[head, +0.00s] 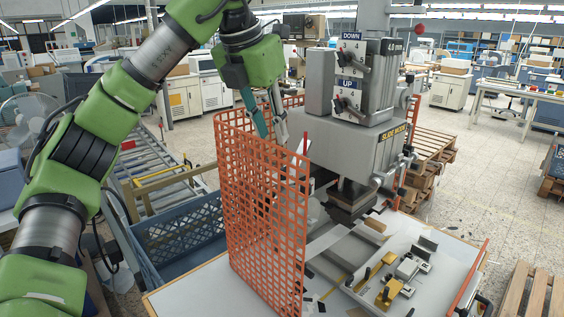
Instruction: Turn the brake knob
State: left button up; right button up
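A grey stamping press (320,84) stands right of centre, with panels marked DOWN and UP. A dark lever-like knob (347,60) sits on the DOWN panel and another knob (343,105) on the UP panel. A red ball knob (419,29) shows at the press's upper right. No label tells me which one is the brake knob. My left gripper (271,130) points down at the top of the orange mesh guard, left of the press and apart from these knobs. Its fingers are spread with nothing visible between them. My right gripper is out of view.
The orange mesh guard (262,205) stands upright on the white worktable (205,290), left of the press. A blue crate (187,235) is at the left. Small metal and yellow fixtures (390,290) lie at the front right. Wooden pallets (432,150) stand behind the press.

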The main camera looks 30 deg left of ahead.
pick_arm(q)
jog(key=p+x, duration=0.2)
jog(key=x, duration=0.6)
jog(key=shift+w+a+f, duration=0.1)
jog(key=shift+w+f, duration=0.1)
jog(key=shift+w, duration=0.15)
jog(key=shift+w+f+p, duration=0.15)
jog(key=shift+f+p, duration=0.2)
jog(key=shift+f, duration=0.25)
jog(key=shift+w+f, duration=0.2)
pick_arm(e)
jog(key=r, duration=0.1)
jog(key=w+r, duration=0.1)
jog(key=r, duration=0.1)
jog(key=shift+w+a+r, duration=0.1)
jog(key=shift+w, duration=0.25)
pick_arm(q)
jog(key=shift+c, duration=0.3)
grip_shut()
